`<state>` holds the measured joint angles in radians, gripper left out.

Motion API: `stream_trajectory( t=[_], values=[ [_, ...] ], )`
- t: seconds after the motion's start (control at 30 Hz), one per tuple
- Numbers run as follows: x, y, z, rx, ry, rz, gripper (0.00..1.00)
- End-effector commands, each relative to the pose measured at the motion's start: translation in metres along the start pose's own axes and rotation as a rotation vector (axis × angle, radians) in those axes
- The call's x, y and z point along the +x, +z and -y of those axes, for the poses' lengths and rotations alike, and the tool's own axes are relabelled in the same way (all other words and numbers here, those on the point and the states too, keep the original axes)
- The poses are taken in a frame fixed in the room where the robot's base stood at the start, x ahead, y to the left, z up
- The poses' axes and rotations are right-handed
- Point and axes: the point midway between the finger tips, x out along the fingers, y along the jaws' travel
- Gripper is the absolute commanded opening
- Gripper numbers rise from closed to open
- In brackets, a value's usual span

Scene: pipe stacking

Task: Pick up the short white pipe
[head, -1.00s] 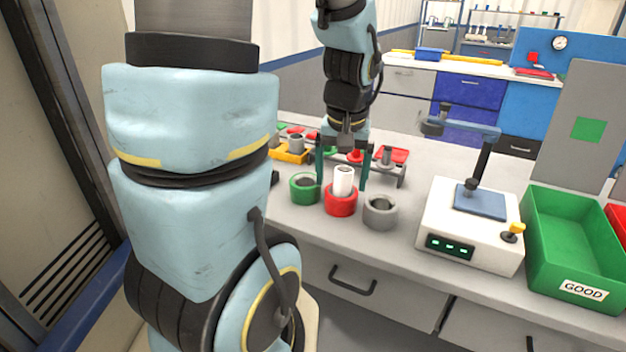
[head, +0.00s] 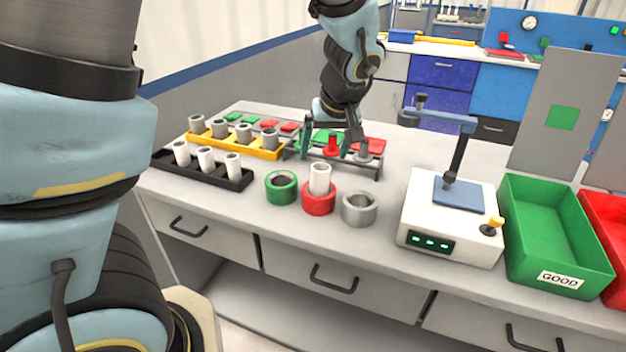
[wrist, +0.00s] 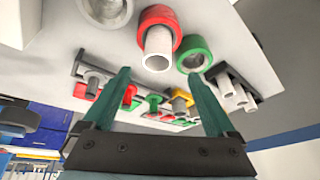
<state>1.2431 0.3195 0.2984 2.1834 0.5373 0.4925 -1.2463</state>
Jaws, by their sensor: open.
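A white pipe (head: 320,178) stands upright in a red ring (head: 319,203) between a green ring (head: 281,187) and a grey ring (head: 359,208). More white pipes (head: 206,158) stand in a black tray (head: 168,163) at the left; I cannot tell which white pipe is the short one. My gripper (head: 327,150) is open and empty, behind the red ring in the head view, by the rack with red and green pieces. In the wrist view, its two teal fingers (wrist: 160,82) are wide apart, and the white pipe in the red ring (wrist: 158,50) lies beyond them.
A yellow tray (head: 237,143) with grey pipes stands behind the black tray. A white device with a blue plate (head: 450,222) stands right of the rings. A green bin marked GOOD (head: 553,243) and a red bin (head: 599,234) are farther right.

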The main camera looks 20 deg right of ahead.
Motion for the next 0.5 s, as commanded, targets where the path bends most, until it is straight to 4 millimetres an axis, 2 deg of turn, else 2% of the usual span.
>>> stream_trajectory(
  t=[0.1,0.33,0.5],
  values=[
    [0.015,0.0,0.001,0.001,-0.003,0.001,0.92],
    [0.028,0.001,0.0,0.002,-0.002,0.001,0.92],
    [0.049,0.004,-0.002,0.003,-0.003,0.003,0.92]
  ],
)
